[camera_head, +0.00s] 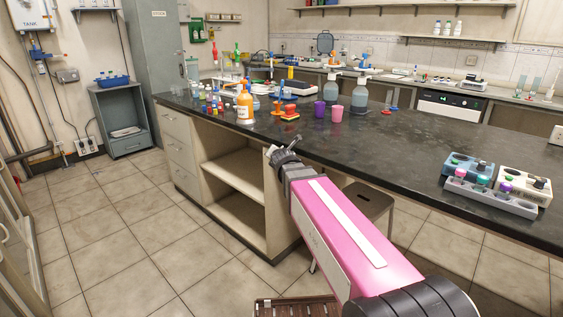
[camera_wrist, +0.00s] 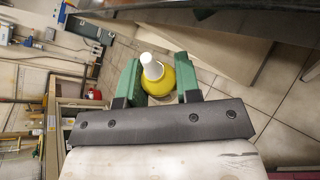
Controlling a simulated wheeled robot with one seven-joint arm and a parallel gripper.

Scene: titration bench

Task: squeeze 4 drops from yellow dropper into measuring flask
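The yellow dropper (camera_wrist: 184,78), a round yellow bulb with a white nozzle (camera_wrist: 151,68), sits between the green fingers of my gripper (camera_wrist: 158,82) in the wrist view. The fingers close on its sides. In the head view my gripper (camera_head: 281,152) is in front of the bench's near edge, above the floor; the dropper is too small to make out there. Glassware stands in the crowded group at the bench's far left end, but I cannot tell which piece is the measuring flask.
The dark bench (camera_head: 400,142) has a wide clear stretch in the middle. A grey rack (camera_head: 490,198) is at the right. A stool (camera_head: 368,199) stands below.

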